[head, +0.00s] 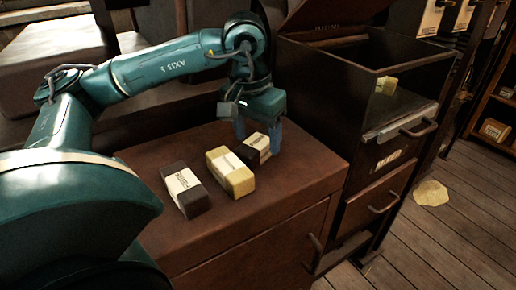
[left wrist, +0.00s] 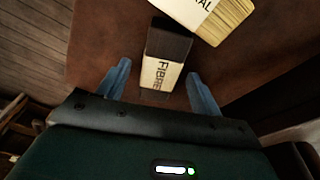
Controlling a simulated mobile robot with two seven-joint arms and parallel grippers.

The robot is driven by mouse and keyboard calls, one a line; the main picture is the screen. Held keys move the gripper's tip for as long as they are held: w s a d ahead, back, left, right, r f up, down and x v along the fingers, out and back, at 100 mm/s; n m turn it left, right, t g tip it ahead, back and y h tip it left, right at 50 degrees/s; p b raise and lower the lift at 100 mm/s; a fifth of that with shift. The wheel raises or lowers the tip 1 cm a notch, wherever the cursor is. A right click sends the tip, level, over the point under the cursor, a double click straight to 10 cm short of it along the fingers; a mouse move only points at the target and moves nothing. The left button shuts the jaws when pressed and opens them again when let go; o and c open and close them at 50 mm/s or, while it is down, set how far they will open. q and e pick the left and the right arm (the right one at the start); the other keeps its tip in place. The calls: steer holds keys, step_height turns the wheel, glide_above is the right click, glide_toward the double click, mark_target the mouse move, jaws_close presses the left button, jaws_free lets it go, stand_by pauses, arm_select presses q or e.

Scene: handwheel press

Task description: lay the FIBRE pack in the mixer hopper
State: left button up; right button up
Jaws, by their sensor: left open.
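The FIBRE pack (head: 253,149) is a dark block with a pale label, lying at the back of the brown cabinet top. In the left wrist view the FIBRE pack (left wrist: 165,62) shows its printed name between the fingers. My left gripper (head: 258,139) points down over it, open, with one finger on each side; whether they touch it I cannot tell. The left gripper also shows in the left wrist view (left wrist: 159,72). An open dark bin (head: 340,100) with a raised lid stands to the right and looks like the mixer hopper; its label is unreadable. My right gripper is out of view.
A yellow pack (head: 231,172) lies just left of the FIBRE pack, and another dark pack (head: 187,190) lies farther left. A small yellow block (head: 387,85) shows at the bin. A drawer handle (head: 418,128) juts from its front. The cabinet top (head: 300,165) is clear at the right.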

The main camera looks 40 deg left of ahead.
arm_select(q)
step_height(320, 180, down, 2)
steer(key=shift+w+f, duration=0.1)
steer(key=shift+w, duration=0.05)
